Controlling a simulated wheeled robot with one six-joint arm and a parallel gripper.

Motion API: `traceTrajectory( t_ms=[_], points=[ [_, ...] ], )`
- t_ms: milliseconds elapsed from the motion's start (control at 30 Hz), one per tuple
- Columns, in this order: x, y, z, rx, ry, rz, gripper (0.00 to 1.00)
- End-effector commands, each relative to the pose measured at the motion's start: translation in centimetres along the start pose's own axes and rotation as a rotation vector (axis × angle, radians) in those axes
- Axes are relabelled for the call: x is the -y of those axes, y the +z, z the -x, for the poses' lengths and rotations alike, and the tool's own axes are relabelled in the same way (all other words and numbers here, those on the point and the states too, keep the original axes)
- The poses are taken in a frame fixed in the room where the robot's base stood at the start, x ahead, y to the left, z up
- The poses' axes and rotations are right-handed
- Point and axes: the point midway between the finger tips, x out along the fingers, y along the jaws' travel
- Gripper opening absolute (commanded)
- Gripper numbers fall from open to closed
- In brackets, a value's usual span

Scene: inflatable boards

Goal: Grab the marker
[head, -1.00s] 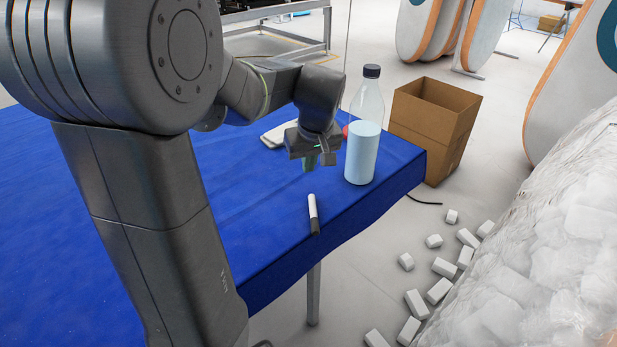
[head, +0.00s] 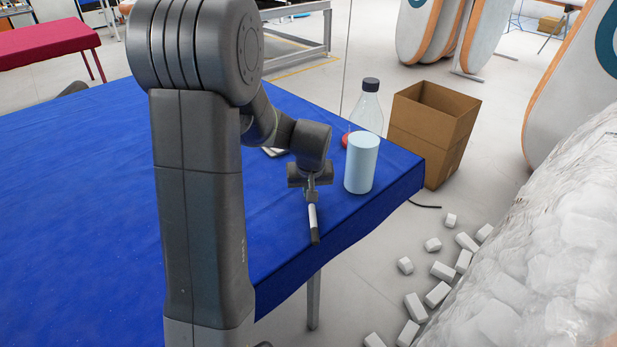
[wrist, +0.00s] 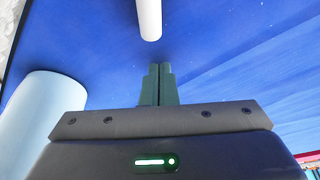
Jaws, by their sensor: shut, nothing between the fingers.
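The marker (head: 313,218) has a white barrel and a dark end, and lies on the blue table (head: 215,215) near its front right edge. In the wrist view the white end of the marker (wrist: 149,18) shows at the top, just beyond the fingertips, with a small gap of blue cloth between them. My gripper (wrist: 158,70) is shut and empty, its two green fingers together. In the head view my gripper (head: 312,192) is right by the marker's far end and partly covers it.
A pale blue cylinder (head: 361,163) stands close to the right of my gripper, with a clear bottle (head: 367,110) behind it. A red round thing (head: 345,140) and a pale flat item (head: 274,152) lie farther back. A cardboard box (head: 432,125) stands beyond the table.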

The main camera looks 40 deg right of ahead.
Motion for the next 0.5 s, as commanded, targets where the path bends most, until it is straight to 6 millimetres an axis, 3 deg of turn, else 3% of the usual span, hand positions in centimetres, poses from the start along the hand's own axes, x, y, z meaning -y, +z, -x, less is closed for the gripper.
traceTrajectory(
  t_ms=[200,500],
  points=[
    [0.0,2.2,0.9,0.0,0.0,-0.001,0.0],
    [0.0,2.5,1.0,-0.001,0.001,0.0,0.0]
  ],
)
